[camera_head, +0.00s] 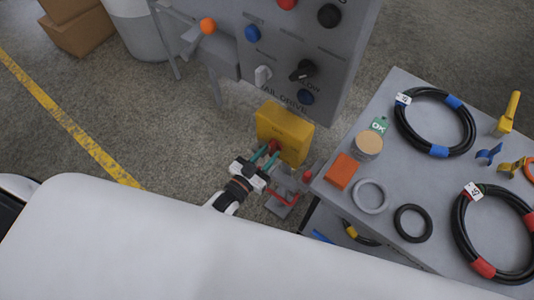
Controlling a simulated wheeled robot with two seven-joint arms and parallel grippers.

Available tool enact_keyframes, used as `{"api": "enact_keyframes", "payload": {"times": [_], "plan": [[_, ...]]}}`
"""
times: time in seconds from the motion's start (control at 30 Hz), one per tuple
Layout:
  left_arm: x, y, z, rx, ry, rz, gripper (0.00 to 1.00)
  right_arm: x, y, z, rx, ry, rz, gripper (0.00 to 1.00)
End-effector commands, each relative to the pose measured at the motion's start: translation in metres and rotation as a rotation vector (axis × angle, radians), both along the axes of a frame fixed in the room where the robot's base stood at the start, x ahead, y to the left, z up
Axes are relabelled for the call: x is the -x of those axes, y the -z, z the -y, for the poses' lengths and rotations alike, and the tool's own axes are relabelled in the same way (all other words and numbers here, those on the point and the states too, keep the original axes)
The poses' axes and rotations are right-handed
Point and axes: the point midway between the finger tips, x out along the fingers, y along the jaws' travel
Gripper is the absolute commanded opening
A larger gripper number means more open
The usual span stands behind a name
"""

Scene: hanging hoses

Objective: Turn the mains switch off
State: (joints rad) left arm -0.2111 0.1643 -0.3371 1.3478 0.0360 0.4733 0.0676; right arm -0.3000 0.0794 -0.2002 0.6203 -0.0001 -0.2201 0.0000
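The mains switch appears to be the yellow box (296,131) with a red knob (273,146) on its near face, low beneath the grey panel. My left gripper (269,154) reaches toward it from below in the picture. Its two teal fingers are apart, with a gap between them, and their tips are at the red knob. I cannot tell whether they touch it. The knob's exact turn position is too small to read. My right gripper is not in view.
A grey table (390,180) at right holds coiled black hoses (434,122), rings, an orange block (341,172) and a tin. A red-handled item (283,197) is close beside my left gripper.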

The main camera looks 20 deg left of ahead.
Motion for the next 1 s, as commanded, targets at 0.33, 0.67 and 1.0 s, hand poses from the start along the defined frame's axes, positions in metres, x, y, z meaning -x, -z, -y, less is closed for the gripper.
{"api": "enact_keyframes", "payload": {"times": [0.33, 0.67, 1.0], "plan": [[0.002, 0.0, -0.001, -0.002, 0.0, 0.002, 0.35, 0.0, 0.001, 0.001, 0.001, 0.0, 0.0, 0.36], [0.056, 0.003, -0.02, -0.003, 0.0, -0.001, 0.35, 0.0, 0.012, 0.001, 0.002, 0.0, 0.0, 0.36], [0.107, 0.001, -0.039, -0.001, 0.0, 0.0, 0.35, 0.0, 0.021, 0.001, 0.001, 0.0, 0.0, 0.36]]}}
